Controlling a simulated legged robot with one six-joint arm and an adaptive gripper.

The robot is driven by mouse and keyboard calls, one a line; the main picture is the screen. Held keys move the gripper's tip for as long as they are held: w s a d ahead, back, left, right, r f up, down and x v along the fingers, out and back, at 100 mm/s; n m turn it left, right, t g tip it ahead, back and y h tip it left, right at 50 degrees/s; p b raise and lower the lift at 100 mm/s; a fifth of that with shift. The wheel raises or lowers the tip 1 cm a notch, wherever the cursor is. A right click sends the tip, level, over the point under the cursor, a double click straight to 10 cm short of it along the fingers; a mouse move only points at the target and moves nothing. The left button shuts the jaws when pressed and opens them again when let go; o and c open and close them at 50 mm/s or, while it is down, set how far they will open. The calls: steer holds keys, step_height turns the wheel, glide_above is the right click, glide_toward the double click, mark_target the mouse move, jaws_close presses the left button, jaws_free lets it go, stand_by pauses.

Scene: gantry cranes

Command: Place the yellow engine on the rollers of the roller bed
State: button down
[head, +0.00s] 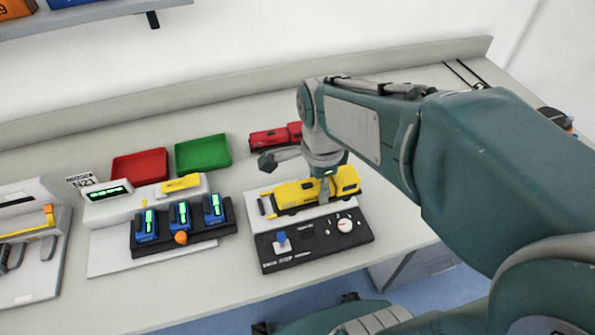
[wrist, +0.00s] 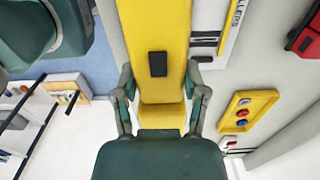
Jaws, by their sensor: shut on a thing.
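The yellow engine (head: 293,196) is a long, low body with a dark patch on top. My gripper (head: 325,188) reaches down onto it near its right half in the head view. In the wrist view the fingers (wrist: 161,95) are shut on both sides of the yellow engine (wrist: 158,30). The roller bed (head: 310,240) has a white back part and a black front panel with a blue lever and a white dial. The engine is over its white part; I cannot tell whether it touches the rollers, which are mostly hidden. Lettering on the bed's edge shows in the wrist view.
A red engine (head: 275,138) is behind, partly hidden by my arm. A red tray (head: 140,166) and a green tray (head: 203,153) lie at the back left. A station with blue handheld devices (head: 180,216) stands left of the bed. Bare bench lies in front.

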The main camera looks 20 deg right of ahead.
steer(key=w+f, duration=0.4)
steer(key=w, duration=0.1)
steer(key=w+f, duration=0.2)
steer(key=shift+w+a+f, duration=0.25)
steer(key=shift+a+f, duration=0.05)
steer(key=shift+a, duration=0.05)
steer(key=shift+w+f, duration=0.2)
steer(key=shift+f, duration=0.05)
steer(key=shift+w+a+f, duration=0.1)
steer(key=shift+f, duration=1.55)
steer(key=shift+c, duration=0.6)
jaws_free()
